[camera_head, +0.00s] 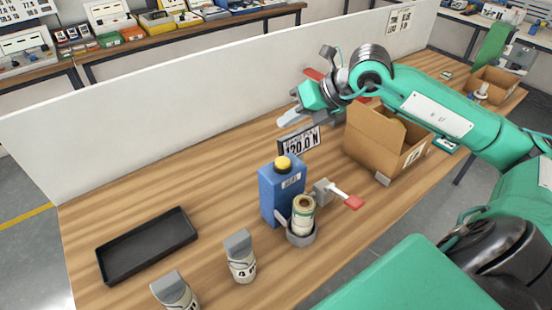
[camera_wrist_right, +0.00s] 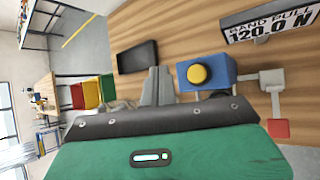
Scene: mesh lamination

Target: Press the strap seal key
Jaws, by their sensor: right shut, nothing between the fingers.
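A blue box (camera_head: 281,192) with a round yellow button (camera_head: 283,163) on top stands mid-table. In the right wrist view the yellow button (camera_wrist_right: 198,74) shows just right of my fingers. A lever with a red end (camera_head: 353,202) sticks out at the box's right, and a labelled roll (camera_head: 303,210) stands in a grey holder in front. A display reading 120.0 N (camera_head: 299,141) stands behind the box. My right gripper (camera_head: 288,118) is shut and empty, above the table and behind the box, apart from the button. Its grey fingers (camera_wrist_right: 157,86) show together. My left gripper is out of view.
A black tray (camera_head: 147,246) lies at the left. Two grey-capped containers (camera_head: 241,258) stand at the front. An open cardboard box (camera_head: 383,145) is right of the display. A white partition (camera_head: 150,130) runs along the back. The wood between tray and blue box is clear.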

